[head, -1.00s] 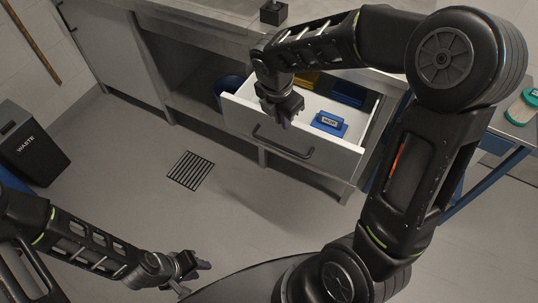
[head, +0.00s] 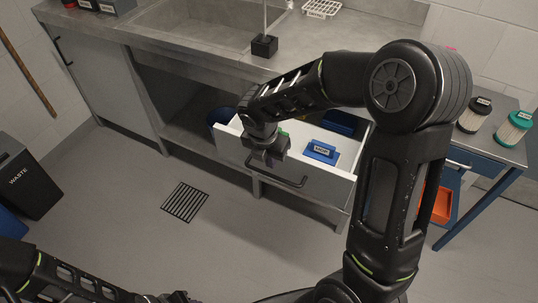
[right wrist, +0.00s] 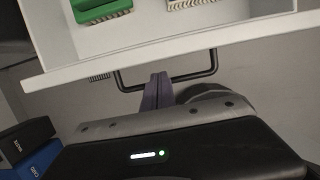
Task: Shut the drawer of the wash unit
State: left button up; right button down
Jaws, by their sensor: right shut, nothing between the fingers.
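The wash unit (head: 140,29) stands at the back with its white drawer (head: 328,182) pulled out. A dark bar handle (head: 290,184) is on the drawer's front. My right gripper (head: 270,161) is in front of the drawer face, close to the handle. In the right wrist view its fingers (right wrist: 157,90) are shut together and empty, overlapping the handle (right wrist: 205,72) in the picture; I cannot tell whether they touch it. The drawer's white front edge (right wrist: 130,56) lies just beyond. My left gripper (head: 178,297) shows only slightly at the bottom edge.
A black waste bin (head: 28,180) stands left, a floor grate (head: 185,201) in front. A side table (head: 490,145) with labelled jars is at right.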

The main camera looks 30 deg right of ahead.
pick_arm(q)
jog(key=shift+f, duration=0.2)
pick_arm(e)
jog(key=x, duration=0.5)
